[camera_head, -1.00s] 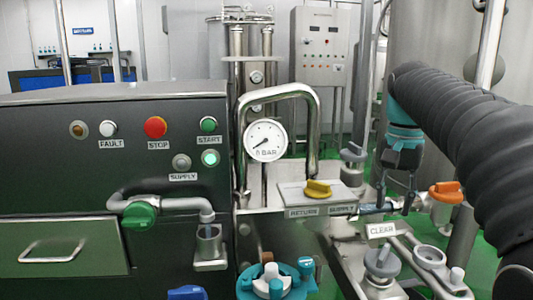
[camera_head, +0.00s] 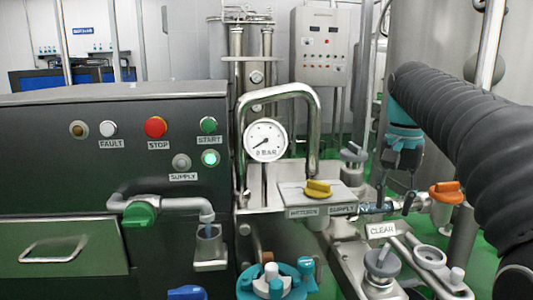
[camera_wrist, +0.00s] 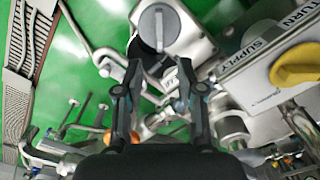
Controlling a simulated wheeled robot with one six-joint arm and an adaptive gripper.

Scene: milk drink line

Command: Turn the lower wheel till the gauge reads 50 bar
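The round white gauge (camera_head: 265,140) stands under a bent pipe, with its needle pointing to the lower left and "0 BAR" on its face. A teal wheel (camera_head: 245,284) with a grey hub and upright knobs sits at the bottom edge in the head view, partly cut off. It does not clearly show in the wrist view. My gripper (camera_head: 397,192) hangs to the right of the gauge and well above and right of the wheel. In the wrist view my gripper (camera_wrist: 158,75) has its two fingers apart with nothing between them.
A yellow knob (camera_head: 318,188) on the return/supply plate stands between gauge and gripper. It also shows in the wrist view (camera_wrist: 298,63). An orange valve handle (camera_head: 446,192) is close right of the gripper. A grey knob (camera_head: 383,262) stands below by the CLEAR label.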

